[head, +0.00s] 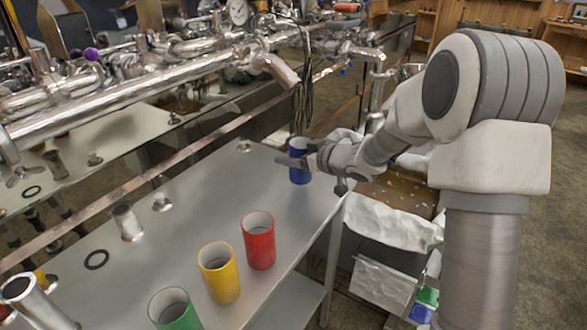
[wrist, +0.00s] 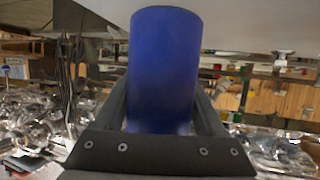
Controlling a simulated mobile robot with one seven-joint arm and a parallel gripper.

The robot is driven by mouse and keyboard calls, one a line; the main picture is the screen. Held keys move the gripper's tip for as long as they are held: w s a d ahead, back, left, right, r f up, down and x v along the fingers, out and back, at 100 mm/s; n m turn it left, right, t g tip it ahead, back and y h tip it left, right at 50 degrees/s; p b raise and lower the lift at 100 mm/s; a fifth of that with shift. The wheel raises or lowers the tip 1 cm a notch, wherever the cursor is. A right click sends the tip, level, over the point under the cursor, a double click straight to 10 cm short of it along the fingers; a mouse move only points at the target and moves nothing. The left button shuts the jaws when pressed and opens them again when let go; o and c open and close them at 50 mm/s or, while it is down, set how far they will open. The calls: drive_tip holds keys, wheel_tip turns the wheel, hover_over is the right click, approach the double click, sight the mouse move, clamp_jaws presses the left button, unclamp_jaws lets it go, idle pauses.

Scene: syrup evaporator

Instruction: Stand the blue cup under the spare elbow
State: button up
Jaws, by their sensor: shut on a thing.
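The blue cup (head: 299,172) is upright over the far right part of the grey metal table, close to its edge. My gripper (head: 304,159) reaches in from the right and is shut on the cup. In the wrist view the blue cup (wrist: 165,70) fills the space between my two fingers. I cannot tell whether its base touches the table. A shiny bent pipe end (head: 278,68) sticks out from the pipework above and behind the cup. I cannot tell for sure that this is the spare elbow. The cup is not directly under it in the picture.
Red (head: 258,240), yellow (head: 219,272) and green (head: 174,310) cups stand near the front edge of the table (head: 190,215). Metal fittings and a black ring (head: 97,260) lie to the left. Dark cables (head: 302,90) hang just behind the blue cup. The table's middle is clear.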

drive_tip(key=shift+f+b, duration=0.4)
drive_tip(key=shift+f, duration=1)
drive_tip(key=shift+f, duration=0.15)
drive_tip(key=o, duration=1.3)
drive_tip(key=shift+o, duration=0.2)
drive_tip(key=shift+s+d+r, duration=0.2)
drive_tip(key=shift+r, duration=0.1)
drive_tip(key=p+v, duration=0.3)
drive_tip(key=v, duration=0.8)
drive_tip(key=shift+d+r, duration=0.2)
